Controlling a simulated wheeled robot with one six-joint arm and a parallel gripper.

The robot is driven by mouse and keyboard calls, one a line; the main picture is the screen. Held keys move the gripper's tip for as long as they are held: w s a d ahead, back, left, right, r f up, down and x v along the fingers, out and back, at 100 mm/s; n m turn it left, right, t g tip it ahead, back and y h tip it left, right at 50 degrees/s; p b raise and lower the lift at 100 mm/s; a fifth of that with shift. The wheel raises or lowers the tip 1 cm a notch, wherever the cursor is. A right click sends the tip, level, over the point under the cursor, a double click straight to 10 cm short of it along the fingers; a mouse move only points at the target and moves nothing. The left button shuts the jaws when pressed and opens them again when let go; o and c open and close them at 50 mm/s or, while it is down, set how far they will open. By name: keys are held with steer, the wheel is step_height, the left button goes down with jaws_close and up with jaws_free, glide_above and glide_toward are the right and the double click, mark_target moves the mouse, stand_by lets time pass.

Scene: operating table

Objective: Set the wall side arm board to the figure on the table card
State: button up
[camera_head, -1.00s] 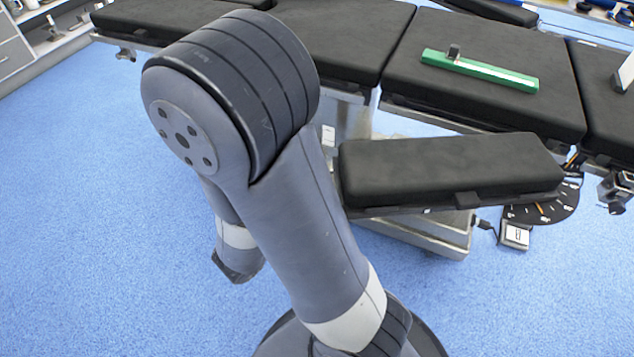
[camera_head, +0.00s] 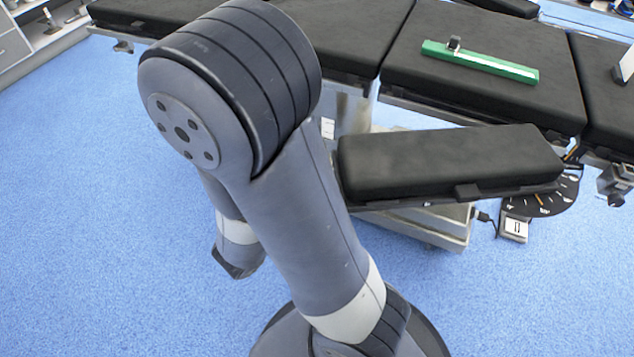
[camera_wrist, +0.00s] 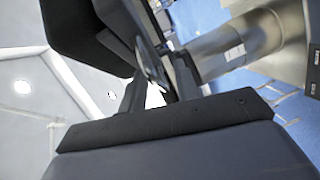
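The near arm board (camera_head: 450,160) is a black padded board sticking out beside the operating table, left of its dial (camera_head: 550,198). The dial is a black plate with white marks and an orange pointer; its figures are too small to read. A second black pad (camera_head: 505,5) shows at the far side. I cannot tell which is the wall side. A white card (camera_head: 627,68) stands at the right edge, its figure unseen. In the wrist view my gripper (camera_wrist: 160,92) has its fingers apart, with a dark padded shape (camera_wrist: 85,30) close above left. The head view hides my gripper.
The operating table (camera_head: 330,35) crosses the top of the head view, with a green strip (camera_head: 480,62) bearing a small dark slider. A small display box (camera_head: 514,228) hangs below the dial. A metal column (camera_wrist: 240,45) is close in the wrist view. The blue floor at left is clear.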

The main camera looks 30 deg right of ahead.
steer(key=shift+a, duration=0.1)
steer(key=p+v, duration=0.1)
steer(key=v, duration=0.9)
steer(key=shift+s+a, duration=0.15)
steer(key=shift+a, duration=0.1)
steer(key=shift+r, duration=0.1)
steer(key=shift+b+x, duration=0.5)
steer(key=shift+x, duration=4.9)
steer(key=shift+a, duration=0.1)
